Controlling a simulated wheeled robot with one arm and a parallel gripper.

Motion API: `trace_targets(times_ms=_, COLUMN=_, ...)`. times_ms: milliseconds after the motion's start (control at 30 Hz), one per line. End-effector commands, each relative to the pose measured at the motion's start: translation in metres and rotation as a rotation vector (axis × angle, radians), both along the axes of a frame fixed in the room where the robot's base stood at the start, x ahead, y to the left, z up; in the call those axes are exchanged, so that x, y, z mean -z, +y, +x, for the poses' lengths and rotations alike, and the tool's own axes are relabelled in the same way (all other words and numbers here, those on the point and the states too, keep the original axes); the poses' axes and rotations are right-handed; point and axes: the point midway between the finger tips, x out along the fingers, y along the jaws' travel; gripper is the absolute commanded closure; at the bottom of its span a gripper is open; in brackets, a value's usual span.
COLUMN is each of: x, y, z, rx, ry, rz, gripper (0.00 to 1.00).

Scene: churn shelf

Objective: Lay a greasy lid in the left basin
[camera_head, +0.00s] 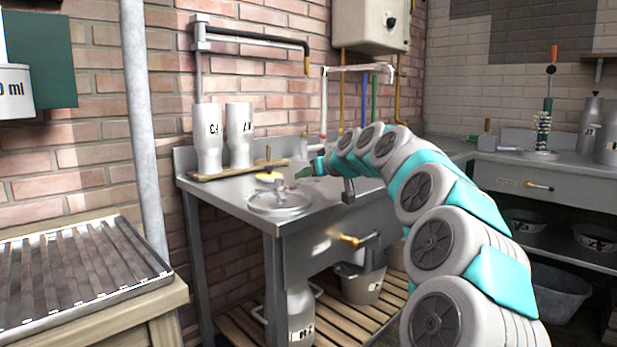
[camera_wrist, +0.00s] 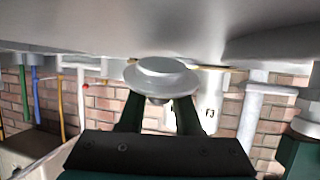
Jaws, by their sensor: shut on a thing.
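My gripper (camera_head: 306,172) reaches over the steel sink table in the head view, near a round basin (camera_head: 262,207) at the table's left front. In the wrist view my gripper (camera_wrist: 160,108) is shut on a grey round lid (camera_wrist: 160,72), with its dark fingers on either side of the lid's small knob. The lid lies across the fingertips, close to a grey metal surface. I cannot tell whether it touches that surface. In the head view I cannot make out the lid clearly. My arm hides the right part of the sink table.
A yellow round thing (camera_head: 268,177) lies just behind the basin. Two white bottles (camera_head: 208,140) stand on a wooden board at the back left. A tap arm (camera_head: 255,38) hangs above them. A ribbed tray (camera_head: 75,270) lies on the left bench.

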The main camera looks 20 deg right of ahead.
Motion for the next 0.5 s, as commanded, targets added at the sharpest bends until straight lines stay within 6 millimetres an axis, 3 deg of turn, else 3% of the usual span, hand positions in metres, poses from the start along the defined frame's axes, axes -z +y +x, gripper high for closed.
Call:
trace_targets(times_ms=467, x=0.0106, y=-0.0004, z=-0.0003, rx=0.002, ry=-0.003, rz=0.0, gripper=1.0)
trace_targets(times_ms=500, x=0.0098, y=-0.0004, z=-0.0004, rx=0.001, ry=-0.003, rz=-0.001, gripper=0.65)
